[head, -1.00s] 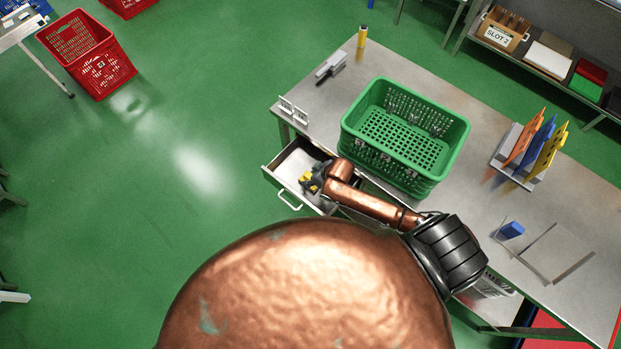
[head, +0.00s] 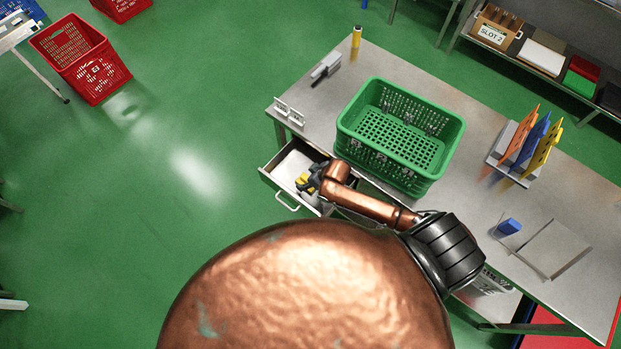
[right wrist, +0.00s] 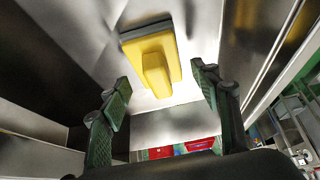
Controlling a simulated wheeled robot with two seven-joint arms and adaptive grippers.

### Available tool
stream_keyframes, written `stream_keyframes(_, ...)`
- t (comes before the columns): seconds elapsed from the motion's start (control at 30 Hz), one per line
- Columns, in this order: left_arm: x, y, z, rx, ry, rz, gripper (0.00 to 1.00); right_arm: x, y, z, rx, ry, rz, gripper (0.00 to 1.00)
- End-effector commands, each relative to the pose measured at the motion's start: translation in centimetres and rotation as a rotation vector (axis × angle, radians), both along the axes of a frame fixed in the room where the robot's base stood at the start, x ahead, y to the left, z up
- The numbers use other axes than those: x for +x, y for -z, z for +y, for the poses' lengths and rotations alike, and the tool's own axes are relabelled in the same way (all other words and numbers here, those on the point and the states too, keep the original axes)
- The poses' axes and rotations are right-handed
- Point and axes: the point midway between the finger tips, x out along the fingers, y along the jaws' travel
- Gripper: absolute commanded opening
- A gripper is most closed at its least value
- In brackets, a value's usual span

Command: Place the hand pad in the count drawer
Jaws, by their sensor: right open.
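The hand pad (right wrist: 152,58) has a yellow body with a raised yellow grip and a grey edge. In the right wrist view it lies on the pale floor of the open count drawer (head: 285,163), apart from both fingers. In the head view a bit of its yellow shows beside my right gripper (head: 309,181), which partly hides it. My right gripper (right wrist: 160,78) is open, with its green-padded fingers on either side of the pad's near end. My left gripper is not in view.
A green crate (head: 352,132) stands on the steel table (head: 470,205) behind the drawer. White holders (head: 290,112), a scraper-like tool (head: 325,68), a yellow cylinder (head: 356,38), a rack of coloured boards (head: 520,165) and a blue block (head: 508,227) are also there. Open floor lies left.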

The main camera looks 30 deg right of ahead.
Motion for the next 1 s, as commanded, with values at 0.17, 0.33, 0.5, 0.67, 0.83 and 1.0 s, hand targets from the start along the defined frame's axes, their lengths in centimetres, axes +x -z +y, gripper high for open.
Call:
stream_keyframes(0.17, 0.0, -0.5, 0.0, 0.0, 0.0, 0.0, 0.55, -1.1, -2.3, -0.5, 0.0, -0.001, -0.001, 0.57)
stream_keyframes(0.33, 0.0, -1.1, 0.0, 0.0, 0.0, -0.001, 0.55, -2.8, -5.5, -1.2, 0.0, 0.0, -0.001, 0.57)
stream_keyframes(0.5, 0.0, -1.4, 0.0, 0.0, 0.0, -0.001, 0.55, -4.3, -8.2, -1.8, 0.0, -0.001, 0.0, 0.57)
stream_keyframes(0.67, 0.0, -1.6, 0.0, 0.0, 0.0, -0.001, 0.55, -5.1, -9.8, -2.2, 0.0, 0.001, 0.0, 0.57)
stream_keyframes(0.83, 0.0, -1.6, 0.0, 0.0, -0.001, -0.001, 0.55, -5.4, -10.4, -2.2, 0.0, 0.001, 0.0, 0.57)
stream_keyframes(1.0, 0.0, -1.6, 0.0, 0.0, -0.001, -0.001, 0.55, -5.4, -10.3, -2.2, 0.0, 0.001, 0.0, 0.57)
